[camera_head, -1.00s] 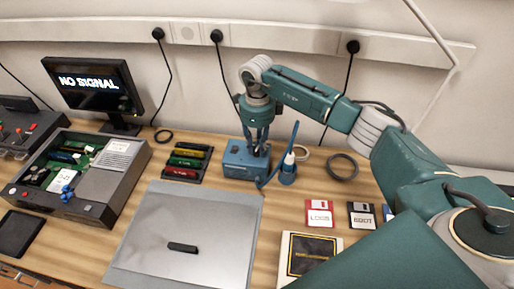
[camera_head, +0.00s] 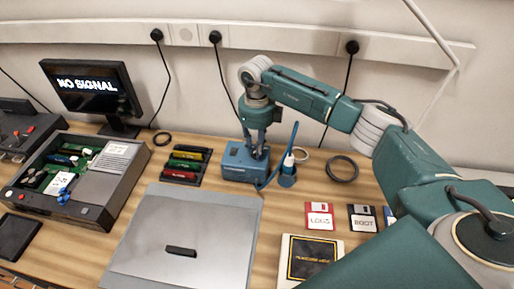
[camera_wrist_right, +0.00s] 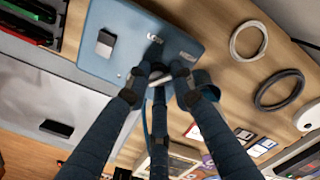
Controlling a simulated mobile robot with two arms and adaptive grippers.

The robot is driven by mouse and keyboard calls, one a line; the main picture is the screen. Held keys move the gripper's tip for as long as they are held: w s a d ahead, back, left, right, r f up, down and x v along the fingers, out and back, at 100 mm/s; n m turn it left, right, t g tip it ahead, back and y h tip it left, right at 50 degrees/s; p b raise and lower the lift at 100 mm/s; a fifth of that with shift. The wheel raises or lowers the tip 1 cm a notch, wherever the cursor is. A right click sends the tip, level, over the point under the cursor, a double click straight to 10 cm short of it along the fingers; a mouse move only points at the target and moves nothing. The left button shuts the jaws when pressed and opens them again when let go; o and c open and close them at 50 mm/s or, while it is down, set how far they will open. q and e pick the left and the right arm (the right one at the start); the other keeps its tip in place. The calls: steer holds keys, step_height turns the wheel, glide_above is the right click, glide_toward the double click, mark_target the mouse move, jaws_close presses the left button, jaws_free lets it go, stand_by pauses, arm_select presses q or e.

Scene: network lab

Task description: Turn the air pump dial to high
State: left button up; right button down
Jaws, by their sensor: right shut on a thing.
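The air pump is a blue box (camera_head: 238,166) on the table behind the grey panel. My right gripper (camera_head: 256,150) reaches down onto the pump's top from above. In the right wrist view the fingers of this gripper (camera_wrist_right: 160,82) are closed around a small dark knob, the dial (camera_wrist_right: 158,72), near the pump's edge. The fingertips hide most of the dial, so its setting cannot be read. My left gripper is not in view.
A blue holder with a white-tipped tool (camera_head: 287,174) stands just right of the pump. A rack of coloured modules (camera_head: 186,165) is to its left. A grey panel (camera_head: 205,225) lies in front. Floppy disks (camera_head: 320,216) and a dark ring (camera_head: 342,169) lie at right.

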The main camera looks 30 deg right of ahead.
mark_target(255, 151)
steer(key=shift+s+a+f, duration=0.2)
steer(key=shift+a+f, duration=0.05)
steer(key=c, duration=1.5)
jaws_free()
steer(key=shift+r, duration=0.1)
steer(key=shift+c, duration=0.2)
steer(key=shift+w+r, duration=0.1)
steer(key=shift+r, duration=0.1)
step_height(255, 151, up, 12)
steer(key=shift+f, duration=0.15)
